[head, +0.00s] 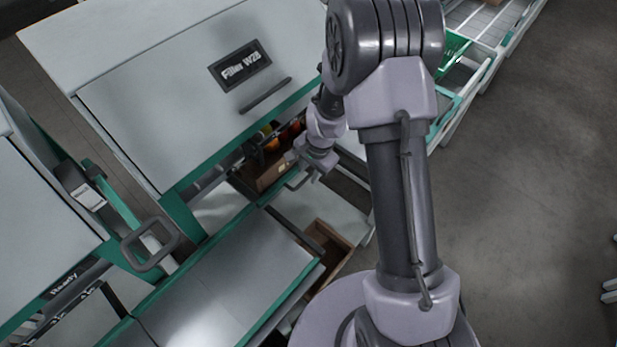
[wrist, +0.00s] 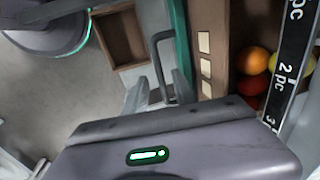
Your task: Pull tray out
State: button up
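The brown tray (head: 270,176) sits under the machine marked "Filler W28", with red and orange tomatoes behind its front wall. In the wrist view its brown wall (wrist: 224,40) shows, beside red, orange and yellow tomatoes (wrist: 257,62). A dark grey loop handle (wrist: 159,56) stands out on the near side of the tray. My gripper (head: 312,175) is at the tray's front. In the wrist view the gripper's two fingers (wrist: 160,93) are apart, one on each side of the handle's lower end. Whether they touch it is unclear.
An empty brown box (wrist: 124,37) lies low nearby, also in the head view (head: 334,240). A pale, green-edged bench (head: 235,285) stands in front of the filler (head: 180,90). Green crates (head: 452,50) stand at upper right.

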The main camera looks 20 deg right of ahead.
jog(key=shift+w+a+f, duration=0.1)
jog(key=shift+w+f, duration=0.05)
jog(key=shift+f, duration=0.55)
grip_shut()
dwell(1.0)
